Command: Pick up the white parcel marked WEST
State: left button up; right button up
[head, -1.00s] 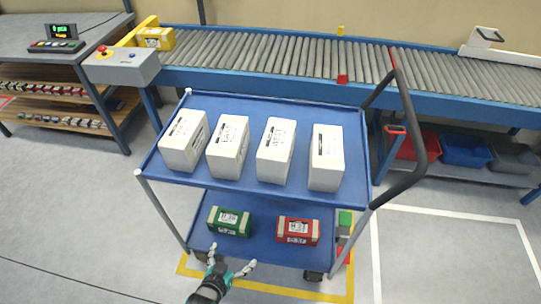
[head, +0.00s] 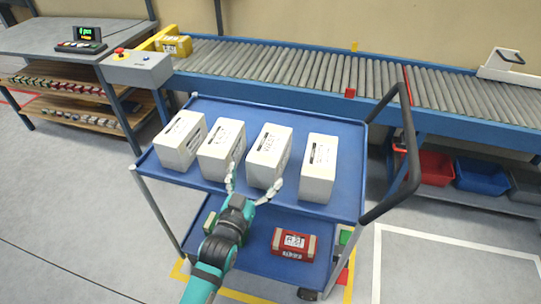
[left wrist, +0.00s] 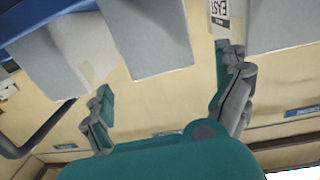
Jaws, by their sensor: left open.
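Several white parcels stand in a row on the blue cart's top shelf (head: 345,205). The third from the left, the WEST parcel (head: 268,160), has dark lettering on its top that appears to read WEST. My left gripper (head: 253,187) is open at its near face, one finger towards each side, with no grip on it. In the left wrist view, the WEST parcel (left wrist: 148,38) shows between and beyond the open fingers (left wrist: 167,85). The EAST parcel (head: 222,152) stands just left of it and shows its label in the wrist view (left wrist: 270,25). My right gripper is out of view.
Other white parcels stand at the far left (head: 180,143) and right (head: 318,170), with narrow gaps between neighbours. A red box (head: 294,244) lies on the lower shelf. The cart's black handle (head: 410,150) rises at right. A roller conveyor (head: 300,70) runs behind.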

aim_at(260, 167)
pick_arm(q)
jog(key=shift+p+x, duration=0.3)
jog(key=shift+x, duration=3.2)
jog(key=shift+f, duration=0.15)
jog(key=c, duration=1.4)
jog(key=shift+r, duration=0.2)
